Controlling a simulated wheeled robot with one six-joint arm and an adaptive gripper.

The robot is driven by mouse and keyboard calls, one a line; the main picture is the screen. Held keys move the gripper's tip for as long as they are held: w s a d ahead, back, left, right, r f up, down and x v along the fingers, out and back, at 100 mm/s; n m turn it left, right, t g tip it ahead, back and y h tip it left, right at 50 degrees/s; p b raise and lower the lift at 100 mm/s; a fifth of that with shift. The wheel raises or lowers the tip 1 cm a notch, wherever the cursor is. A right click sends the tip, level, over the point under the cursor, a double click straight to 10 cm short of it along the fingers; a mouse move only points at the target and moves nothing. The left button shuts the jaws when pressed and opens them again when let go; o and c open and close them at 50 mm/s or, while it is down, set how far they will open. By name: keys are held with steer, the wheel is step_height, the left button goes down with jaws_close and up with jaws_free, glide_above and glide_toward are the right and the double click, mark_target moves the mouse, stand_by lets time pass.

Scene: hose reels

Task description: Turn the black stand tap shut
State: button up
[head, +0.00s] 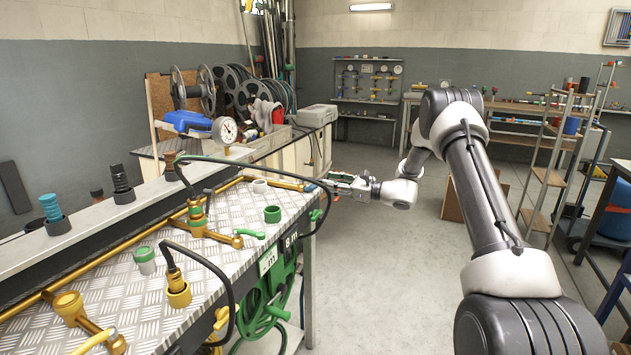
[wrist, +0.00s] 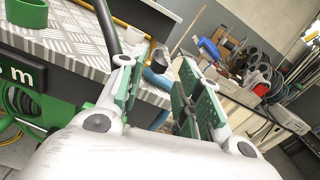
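My gripper (head: 332,184) is off the right edge of the checker-plate bench in the head view. In the wrist view my gripper (wrist: 157,70) has its green-padded fingers spread, with nothing held between them. Beyond the gap are a blue piece (wrist: 158,78) and a small dark piece (wrist: 161,56) at the bench edge. A black hose (wrist: 107,30) runs behind the left finger.
The floor between is mostly clear.

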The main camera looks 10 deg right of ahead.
mark_target(316, 180)
steer(key=x, duration=0.6)
steer(key=shift+w+a, duration=0.15)
steer(key=shift+a, duration=0.05)
steer(key=shift+c, duration=0.4)
jaws_close()
